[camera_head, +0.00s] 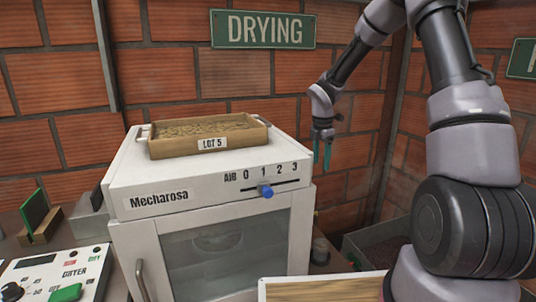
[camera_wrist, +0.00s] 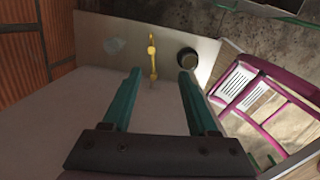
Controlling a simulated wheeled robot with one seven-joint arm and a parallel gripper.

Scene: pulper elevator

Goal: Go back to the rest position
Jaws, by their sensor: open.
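My gripper (camera_head: 322,155) hangs in the air to the right of the white Mecharosa dryer (camera_head: 210,185), with its teal fingers pointing down. In the wrist view my gripper (camera_wrist: 156,85) is open, with nothing between its two teal fingers. My arm reaches up along the right side of the head view and bends down to the gripper.
A wooden tray (camera_head: 208,134) labelled LOT 5 sits on the dryer. A blue slider knob (camera_head: 265,190) is on its front edge. A dark bin (camera_head: 375,240) stands at right. A magenta frame (camera_wrist: 262,120) shows in the wrist view.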

